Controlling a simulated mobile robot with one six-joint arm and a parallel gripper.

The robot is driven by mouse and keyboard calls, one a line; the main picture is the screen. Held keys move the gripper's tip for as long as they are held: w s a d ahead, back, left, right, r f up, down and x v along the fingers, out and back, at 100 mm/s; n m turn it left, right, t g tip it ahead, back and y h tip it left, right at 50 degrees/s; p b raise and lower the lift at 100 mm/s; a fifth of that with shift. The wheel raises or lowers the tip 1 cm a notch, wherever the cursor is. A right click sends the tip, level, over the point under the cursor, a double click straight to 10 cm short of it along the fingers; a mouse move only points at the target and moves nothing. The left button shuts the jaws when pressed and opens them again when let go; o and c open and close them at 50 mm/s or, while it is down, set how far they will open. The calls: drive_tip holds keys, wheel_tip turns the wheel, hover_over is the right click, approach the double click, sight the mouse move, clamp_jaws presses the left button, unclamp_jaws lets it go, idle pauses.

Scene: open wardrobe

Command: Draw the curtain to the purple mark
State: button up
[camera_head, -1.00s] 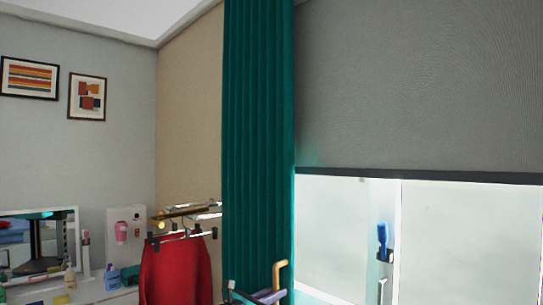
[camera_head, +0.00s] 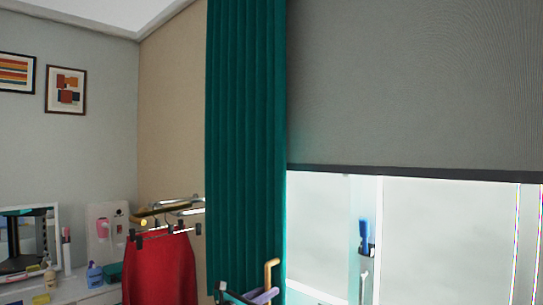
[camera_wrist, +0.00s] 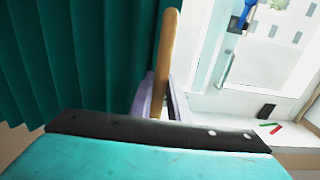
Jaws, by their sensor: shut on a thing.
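The teal curtain (camera_head: 246,130) hangs in narrow pleats at the left side of the window in the head view. It also fills the left of the wrist view (camera_wrist: 70,60). A tan wooden wand (camera_head: 268,272) hangs at the curtain's right edge, and it stands nearly upright in the wrist view (camera_wrist: 166,50). My gripper (camera_head: 255,298) is low in the head view, partly cut off by the frame. Its pale purple fingers (camera_wrist: 162,100) are shut on the wand. I cannot make out a purple mark for sure in either view.
A grey blind (camera_head: 410,85) covers the upper window. A red skirt (camera_head: 160,270) hangs on a rack left of the curtain. Small red and green marks (camera_wrist: 276,128) show on the sill.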

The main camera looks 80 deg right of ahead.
drive_tip(key=shift+s+a+f, duration=0.1)
drive_tip(key=shift+s+a, duration=0.5)
drive_tip(key=shift+s, duration=0.3)
drive_tip(key=shift+s+a, duration=0.6)
drive_tip(key=shift+s, duration=0.3)
drive_tip(key=shift+s+f+b, duration=0.1)
drive_tip(key=shift+b, duration=0.85)
drive_tip(key=b, duration=0.3)
drive_tip(key=s+b, duration=0.1)
drive_tip(key=b, duration=0.3)
drive_tip(key=shift+s+a, duration=0.15)
drive_tip(key=shift+a, duration=0.2)
drive_tip(key=shift+s+a+b, duration=0.35)
drive_tip(key=shift+s+b, duration=0.05)
drive_tip(key=shift+b, duration=1.9)
drive_tip(key=shift+s+a+r+b, duration=0.1)
drive_tip(key=shift+s+a+b, duration=0.4)
drive_tip(key=shift+s+b, duration=0.25)
drive_tip(key=shift+s+a+r+b, duration=0.1)
drive_tip(key=shift+s+a+b, duration=0.35)
drive_tip(key=shift+s+b, duration=0.25)
drive_tip(key=shift+s+a+b, duration=0.5)
drive_tip(key=shift+s+b, duration=0.1)
drive_tip(key=shift+s, duration=0.2)
